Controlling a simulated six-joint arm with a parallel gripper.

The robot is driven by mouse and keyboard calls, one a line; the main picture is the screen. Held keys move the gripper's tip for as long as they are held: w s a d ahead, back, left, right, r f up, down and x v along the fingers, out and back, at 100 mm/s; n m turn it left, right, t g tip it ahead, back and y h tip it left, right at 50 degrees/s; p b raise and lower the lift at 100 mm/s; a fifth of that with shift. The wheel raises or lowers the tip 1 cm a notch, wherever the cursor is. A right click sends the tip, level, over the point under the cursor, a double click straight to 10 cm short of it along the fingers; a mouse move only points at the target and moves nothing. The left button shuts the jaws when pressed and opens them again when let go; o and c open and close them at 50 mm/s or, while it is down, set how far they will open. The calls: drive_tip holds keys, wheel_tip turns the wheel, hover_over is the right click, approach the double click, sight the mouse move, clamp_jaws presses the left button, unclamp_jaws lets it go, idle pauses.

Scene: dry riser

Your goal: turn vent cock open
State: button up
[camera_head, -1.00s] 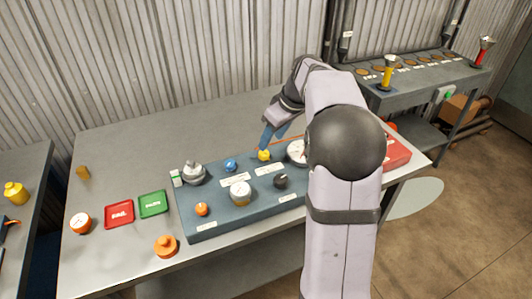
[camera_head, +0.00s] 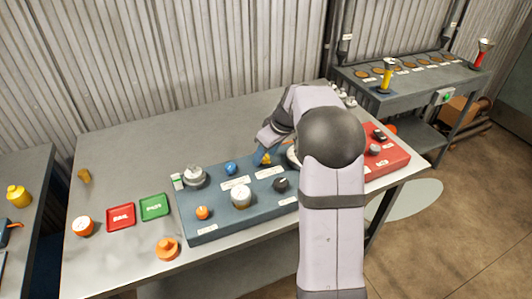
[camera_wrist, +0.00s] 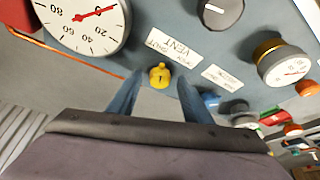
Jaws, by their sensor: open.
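The vent cock is a small yellow knob (camera_wrist: 160,78) with a dark mark on its face, next to the white VENT label (camera_wrist: 174,47) on the blue-grey panel (camera_head: 215,226). My gripper (camera_wrist: 159,84) is open, with its two blue fingers on either side of the knob in the wrist view. I cannot tell whether the fingertips touch it or how deep they reach. In the head view my gripper (camera_head: 263,156) is over the knob's place and hides most of it.
A large white dial gauge (camera_wrist: 82,18) stands beside the vent cock, close to my fingers. A black knob (camera_head: 280,184), a smaller gauge (camera_head: 241,195), a blue knob (camera_head: 231,168) and an orange knob (camera_head: 202,212) share the panel. A red box (camera_head: 388,160) is at right.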

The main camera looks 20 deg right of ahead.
drive_tip(key=c, duration=1.1)
drive_tip(key=shift+o, duration=0.2)
drive_tip(key=shift+r+m, duration=0.1)
drive_tip(key=shift+m, duration=0.3)
drive_tip(key=m, duration=0.1)
drive_tip(key=m+h+p, duration=0.1)
drive_tip(key=shift+a+r+m+t+h, duration=0.1)
drive_tip(key=shift+a+m+t+h, duration=0.1)
drive_tip(key=shift+m+t+h, duration=0.15)
drive_tip(key=m+h+p, duration=0.1)
drive_tip(key=m, duration=0.2)
drive_tip(key=shift+a+m, duration=0.15)
drive_tip(key=shift+m, duration=0.2)
drive_tip(key=m, duration=0.1)
drive_tip(key=m+h, duration=0.1)
drive_tip(key=m, duration=0.1)
drive_tip(key=shift+w+a+f+h+b, duration=0.1)
drive_tip(key=shift+w+f+h+b, duration=0.05)
drive_tip(key=shift+f+h+b, duration=0.15)
drive_tip(key=shift+r+m+g+h+b, duration=0.15)
drive_tip(key=shift+m+g+h+b, duration=0.2)
drive_tip(key=shift+m+g+b, duration=0.85)
drive_tip(key=shift+m+t+p, duration=0.45)
drive_tip(key=shift+m, duration=0.05)
